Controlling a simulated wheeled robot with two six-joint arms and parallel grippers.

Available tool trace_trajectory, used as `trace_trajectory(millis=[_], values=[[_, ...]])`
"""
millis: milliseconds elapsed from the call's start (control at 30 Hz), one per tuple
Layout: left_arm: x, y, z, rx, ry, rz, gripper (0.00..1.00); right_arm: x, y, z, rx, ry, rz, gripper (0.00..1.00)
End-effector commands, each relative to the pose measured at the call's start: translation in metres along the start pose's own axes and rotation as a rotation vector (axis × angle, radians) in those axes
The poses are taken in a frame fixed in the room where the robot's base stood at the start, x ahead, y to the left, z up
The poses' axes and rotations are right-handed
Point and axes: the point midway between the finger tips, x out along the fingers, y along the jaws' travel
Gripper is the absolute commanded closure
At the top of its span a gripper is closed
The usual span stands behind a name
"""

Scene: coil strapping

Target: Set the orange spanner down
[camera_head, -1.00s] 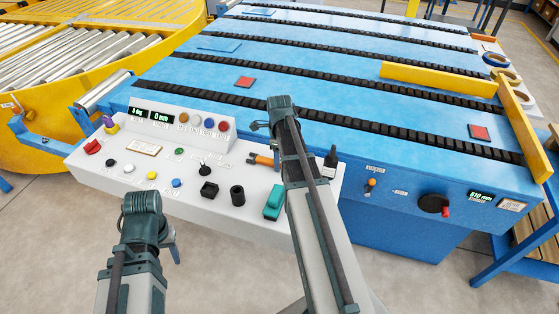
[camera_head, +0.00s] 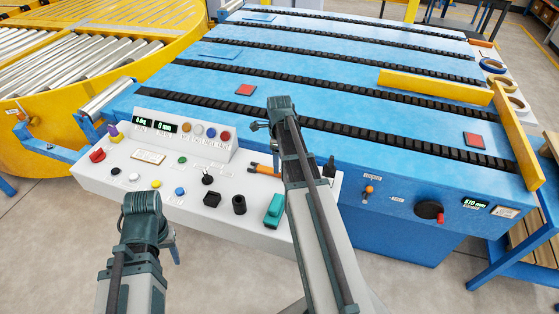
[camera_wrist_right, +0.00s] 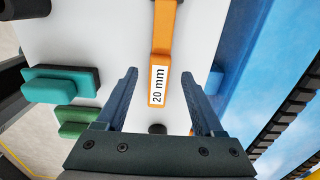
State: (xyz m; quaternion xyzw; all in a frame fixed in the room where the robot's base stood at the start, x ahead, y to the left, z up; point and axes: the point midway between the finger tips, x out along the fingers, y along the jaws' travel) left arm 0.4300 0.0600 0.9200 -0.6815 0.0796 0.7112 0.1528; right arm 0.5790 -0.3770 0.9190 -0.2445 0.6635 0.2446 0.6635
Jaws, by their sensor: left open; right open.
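The orange spanner (camera_wrist_right: 165,40) lies on the white console top and carries a "20 mm" label at its near end. In the head view its orange part (camera_head: 263,169) shows just left of my right arm, which hides the rest. My right gripper (camera_wrist_right: 160,78) is open. In the right wrist view its two fingers stand apart on either side of the labelled end, with visible gaps and no grip on it. My left gripper (camera_head: 171,242) is low at the left, in front of the console and empty; its jaws are mostly hidden behind the wrist.
The white console (camera_head: 150,172) carries several buttons, a black block (camera_head: 212,199), a black cylinder (camera_head: 239,205) and a teal block (camera_head: 274,211) close to my right arm. A dark bottle (camera_head: 329,168) stands right of that arm. Behind is the blue strapping table (camera_head: 330,95) with yellow guides (camera_head: 435,86).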

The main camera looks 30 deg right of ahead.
Motion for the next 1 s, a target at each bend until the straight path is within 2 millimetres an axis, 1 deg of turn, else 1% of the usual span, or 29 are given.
trace_trajectory(millis=[33, 300, 433, 600, 867, 933, 1000], values=[[-0.016, -0.002, 0.001, 0.0, 0.0, 0.0, 0.5, -0.016, 0.0, 0.0, 0.0, 0.0, 0.0, 0.31], [-0.057, -0.005, 0.003, 0.0, 0.0, 0.0, 0.5, -0.057, 0.0, 0.0, 0.0, 0.0, 0.0, 0.31], [-0.071, -0.007, 0.004, 0.001, 0.0, 0.0, 0.5, -0.071, 0.0, 0.0, 0.0, 0.0, 0.0, 0.31], [-0.078, -0.007, 0.005, 0.001, 0.0, 0.0, 0.5, -0.078, 0.0, 0.0, 0.0, 0.0, 0.0, 0.31], [-0.076, -0.007, 0.004, 0.001, 0.0, 0.0, 0.5, -0.077, 0.0, 0.0, -0.001, 0.0, 0.0, 0.31], [-0.076, -0.007, 0.004, 0.001, 0.0, 0.0, 0.5, -0.077, 0.004, 0.003, -0.025, 0.001, 0.0, 0.31], [-0.076, -0.007, 0.004, 0.001, 0.0, 0.0, 0.5, -0.077, 0.016, 0.01, -0.11, 0.004, 0.001, 0.31]])
